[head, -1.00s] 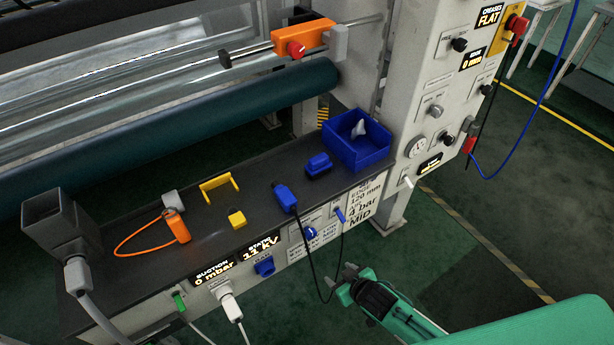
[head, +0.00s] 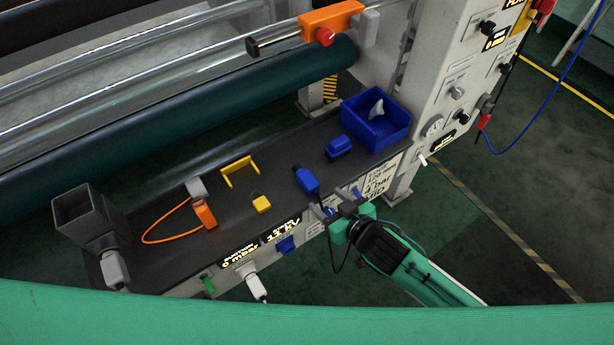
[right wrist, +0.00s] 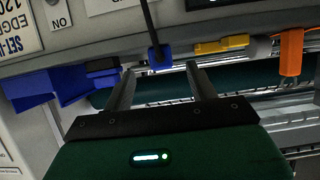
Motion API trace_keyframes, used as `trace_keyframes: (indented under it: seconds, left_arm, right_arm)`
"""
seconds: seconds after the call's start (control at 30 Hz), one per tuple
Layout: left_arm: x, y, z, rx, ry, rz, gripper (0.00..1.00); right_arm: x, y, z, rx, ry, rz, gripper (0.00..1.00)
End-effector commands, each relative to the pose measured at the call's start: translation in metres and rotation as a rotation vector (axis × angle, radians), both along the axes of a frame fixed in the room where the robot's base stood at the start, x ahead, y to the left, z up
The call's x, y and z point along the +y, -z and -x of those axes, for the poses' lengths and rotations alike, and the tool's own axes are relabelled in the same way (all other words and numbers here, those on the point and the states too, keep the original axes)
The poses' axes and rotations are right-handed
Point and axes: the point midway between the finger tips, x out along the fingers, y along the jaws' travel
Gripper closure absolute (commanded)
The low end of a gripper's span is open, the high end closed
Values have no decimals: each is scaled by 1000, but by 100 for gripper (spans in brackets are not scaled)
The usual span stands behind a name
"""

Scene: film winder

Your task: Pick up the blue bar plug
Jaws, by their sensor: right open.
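The blue plug with a black cable (head: 305,180) lies on the front edge of the dark shelf (head: 222,228). Its cable hangs down over the front. My right gripper (head: 330,203) is open and empty, just in front of and below the plug, near the shelf's front face. In the right wrist view the blue plug (right wrist: 160,57) shows beyond and between the two open fingers (right wrist: 160,75), with its cable running up. I cannot tell that any finger touches it. My left gripper is not in view.
A blue bin (head: 378,140) with a pale piece and a blue block (head: 338,147) are to the right on the shelf. The teal roller (head: 180,130) lies behind.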

Motion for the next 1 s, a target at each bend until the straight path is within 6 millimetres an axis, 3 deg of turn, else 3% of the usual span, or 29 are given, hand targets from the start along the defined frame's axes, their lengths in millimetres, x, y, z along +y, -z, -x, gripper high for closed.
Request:
trace_keyframes:
  seconds: [0.63,0.97,1.0]
  left_arm:
    - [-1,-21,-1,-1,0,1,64]
    - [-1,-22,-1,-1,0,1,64]
    - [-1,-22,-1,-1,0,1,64]
  right_arm:
    - [36,17,-49,-1,0,1,42]
    - [39,21,-53,-1,0,1,42]
    - [39,21,-53,-1,0,1,46]
